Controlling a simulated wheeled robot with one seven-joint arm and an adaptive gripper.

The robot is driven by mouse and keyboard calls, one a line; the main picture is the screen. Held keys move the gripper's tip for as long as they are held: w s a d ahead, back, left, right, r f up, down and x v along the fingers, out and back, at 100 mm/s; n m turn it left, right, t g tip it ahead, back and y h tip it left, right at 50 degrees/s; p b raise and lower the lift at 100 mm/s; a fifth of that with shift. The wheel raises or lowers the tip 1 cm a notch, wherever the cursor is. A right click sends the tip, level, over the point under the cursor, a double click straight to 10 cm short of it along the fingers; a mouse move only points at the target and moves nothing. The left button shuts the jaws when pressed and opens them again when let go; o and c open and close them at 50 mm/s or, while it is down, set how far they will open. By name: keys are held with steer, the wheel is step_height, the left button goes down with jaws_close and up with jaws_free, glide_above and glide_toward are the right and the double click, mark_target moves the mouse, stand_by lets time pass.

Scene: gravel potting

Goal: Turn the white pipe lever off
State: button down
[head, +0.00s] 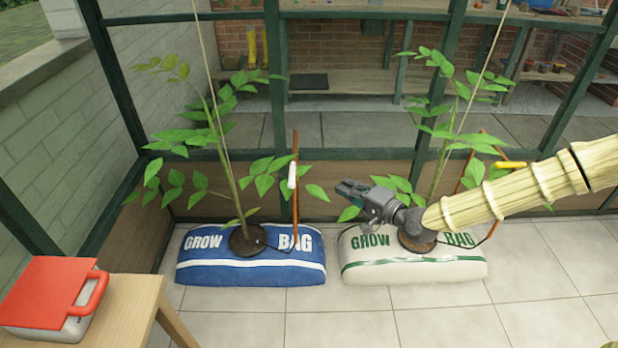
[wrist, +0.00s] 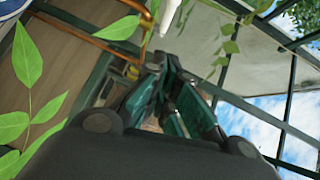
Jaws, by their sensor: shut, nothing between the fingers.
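The white lever (head: 292,175) sits on the upright copper pipe (head: 295,205) behind the blue grow bag. It stands upright, in line with the pipe. In the wrist view a white piece that looks like the lever (wrist: 169,14) shows at the top, just beyond the fingertips, with the copper pipe (wrist: 112,44) to its left. My gripper (head: 345,189) is shut and empty. It points left, to the right of the white lever and a little lower in the picture, apart from it. Its fingers (wrist: 172,62) show closed together in the wrist view.
A blue grow bag (head: 250,270) and a white grow bag (head: 415,268) hold tall plants with strings. A yellow lever (head: 510,165) lies crosswise on the right pipe. Leaves hang between my gripper and the white lever. A red-lidded box (head: 50,290) stands on a wooden table.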

mark_target(292, 176)
steer(key=shift+a, duration=0.1)
steer(key=s+a+b+x, duration=0.1)
steer(key=s+a+x, duration=0.1)
steer(key=x, duration=1)
steer(key=shift+w+a+f, duration=0.2)
steer(key=shift+w+f, duration=0.1)
